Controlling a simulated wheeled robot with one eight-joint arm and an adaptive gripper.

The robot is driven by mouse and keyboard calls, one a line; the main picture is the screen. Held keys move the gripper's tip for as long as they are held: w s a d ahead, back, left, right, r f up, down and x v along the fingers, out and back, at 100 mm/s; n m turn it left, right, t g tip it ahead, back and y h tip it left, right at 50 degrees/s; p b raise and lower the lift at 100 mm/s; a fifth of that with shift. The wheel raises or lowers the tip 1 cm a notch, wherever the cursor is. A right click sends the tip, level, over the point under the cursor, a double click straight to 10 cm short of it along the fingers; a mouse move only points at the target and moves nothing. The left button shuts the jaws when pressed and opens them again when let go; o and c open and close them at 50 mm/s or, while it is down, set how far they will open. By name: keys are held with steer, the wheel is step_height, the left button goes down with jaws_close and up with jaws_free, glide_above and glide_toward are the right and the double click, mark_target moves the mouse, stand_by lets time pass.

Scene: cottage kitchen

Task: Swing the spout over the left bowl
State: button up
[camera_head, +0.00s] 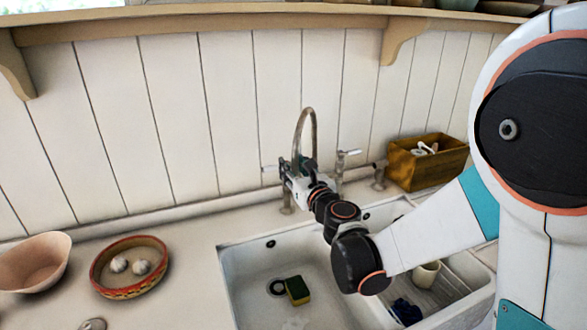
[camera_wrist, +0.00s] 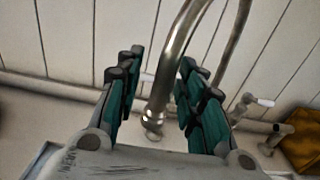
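The metal spout (camera_head: 314,122) arches above the back of the white double sink. In the wrist view the downward end of the spout (camera_wrist: 176,58) comes down between the two dark green fingers of my gripper (camera_wrist: 155,85). The fingers are apart, with visible gaps beside the spout, so the gripper is open around it. In the head view my gripper (camera_head: 300,166) is at the spout and hides its lower part. The left sink bowl (camera_head: 262,262) holds a yellow and dark sponge (camera_head: 297,290) near its drain. My arm partly covers the right bowl.
Tap handles (camera_head: 347,155) stand beside the spout against the panelled wall. A wooden box (camera_head: 428,164) is at the back right. A pink bowl (camera_head: 34,264) and a brown dish (camera_head: 103,272) with two white bulbs sit on the left counter. A cup (camera_head: 427,274) is at the right bowl.

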steer(key=v, duration=1.2)
steer(key=s+a+n+g, duration=0.1)
steer(key=s+n+g, duration=0.55)
steer(key=n, duration=1.15)
steer(key=s+d+f+n+g+h, duration=0.1)
steer(key=s+d+f+n+h, duration=0.2)
steer(key=s+d+n, duration=0.3)
steer(key=s+d+f+n+g+h, duration=0.2)
steer(key=s+d+f+n, duration=0.1)
steer(key=s+d+n, duration=0.3)
steer(key=s+n, duration=0.2)
steer(key=s, duration=0.2)
steer(key=shift+s+h+b, duration=0.3)
steer(key=shift+s+h, duration=0.1)
